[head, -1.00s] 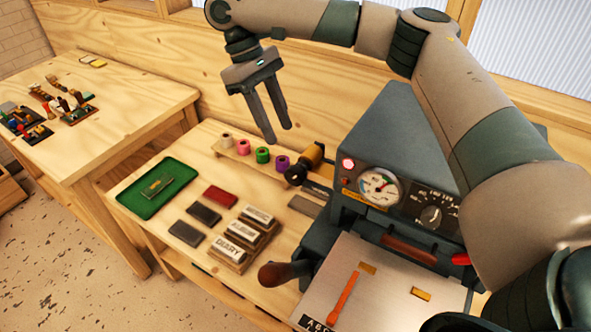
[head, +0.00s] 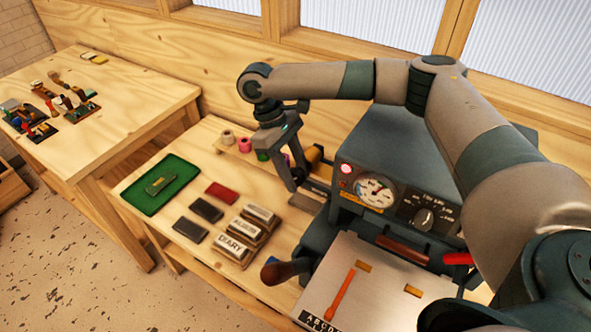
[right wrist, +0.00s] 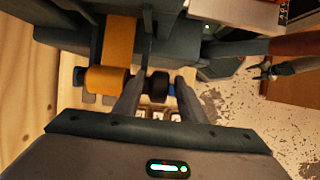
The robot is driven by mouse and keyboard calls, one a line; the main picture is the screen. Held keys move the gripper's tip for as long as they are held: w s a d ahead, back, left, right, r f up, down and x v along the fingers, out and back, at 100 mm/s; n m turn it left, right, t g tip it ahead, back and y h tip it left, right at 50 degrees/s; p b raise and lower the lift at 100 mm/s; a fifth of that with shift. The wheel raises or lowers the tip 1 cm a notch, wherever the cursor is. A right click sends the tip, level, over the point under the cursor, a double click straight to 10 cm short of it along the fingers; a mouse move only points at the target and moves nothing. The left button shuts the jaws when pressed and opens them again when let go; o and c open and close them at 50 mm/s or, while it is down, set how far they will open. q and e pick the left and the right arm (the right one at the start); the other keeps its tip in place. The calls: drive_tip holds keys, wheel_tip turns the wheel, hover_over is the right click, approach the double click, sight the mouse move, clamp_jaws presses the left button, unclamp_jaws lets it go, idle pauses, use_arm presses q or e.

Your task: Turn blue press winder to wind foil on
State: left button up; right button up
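The dark blue-grey press (head: 395,140) stands right of centre in the head view. Its gold foil roll (right wrist: 108,78) is at the left in the right wrist view, with a gold strip running up from it. The dark round winder knob (right wrist: 158,87) is beside the roll. My right gripper (head: 297,180) is down at it, and in the right wrist view its fingers (right wrist: 157,80) stand on either side of the knob with small gaps. In the head view the gripper hides most of the knob. What looks like my left gripper (right wrist: 262,70) shows small in the right wrist view.
Spare foil rolls, including pink (head: 245,145), stand on a rack behind my gripper. A green tray (head: 140,200), stamp blocks (head: 230,246) and dark pads lie to the left. The press's brown-handled lever (head: 285,271) sticks out in front.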

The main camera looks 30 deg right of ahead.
drive_tip(key=shift+f, duration=0.1)
clamp_jaws()
drive_tip(key=shift+s+d+f+t+y, duration=0.1)
drive_tip(key=shift+s+t+y, duration=0.1)
drive_tip(key=shift+t+y, duration=0.5)
drive_tip(key=shift+s+d+f+t+y, duration=0.15)
drive_tip(key=shift+t+y, duration=0.15)
drive_tip(key=shift+t, duration=0.8)
drive_tip(key=shift+r+t+y, duration=0.15)
drive_tip(key=shift+t+y, duration=0.25)
drive_tip(key=shift+t, duration=0.3)
unclamp_jaws()
